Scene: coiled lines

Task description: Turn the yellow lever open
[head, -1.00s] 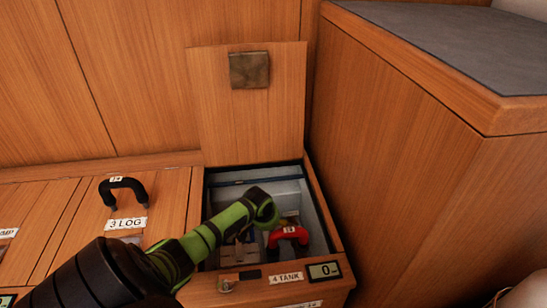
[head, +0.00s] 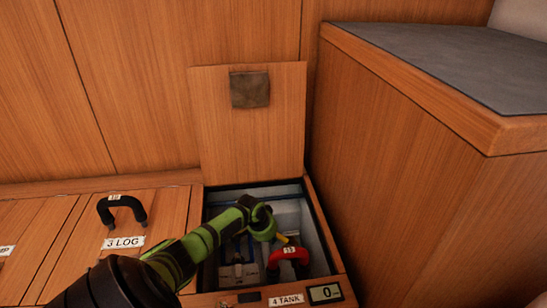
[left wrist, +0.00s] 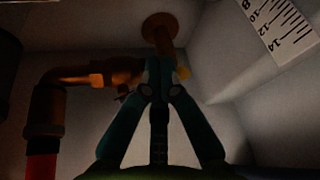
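A small bit of yellow, likely the yellow lever (head: 283,238), shows inside the open compartment labelled 4 TANK, beside a red handle (head: 289,254). In the left wrist view a yellow bit (left wrist: 183,72) shows just right of my fingertips, by a bronze-coloured valve and pipe (left wrist: 100,75). My left gripper (left wrist: 158,76) has its two teal fingers drawn together at the tips, in front of the fitting. Whether the lever lies between them is hidden. In the head view my left arm reaches down into the compartment and its wrist hides the fingers. My right gripper is not in view.
The compartment's wooden lid (head: 247,125) stands upright behind the opening. A tall wooden cabinet (head: 400,160) rises close on the right. A closed hatch with a black handle (head: 122,207), labelled 3 LOG, lies left. A measuring scale (left wrist: 279,24) is on the compartment wall.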

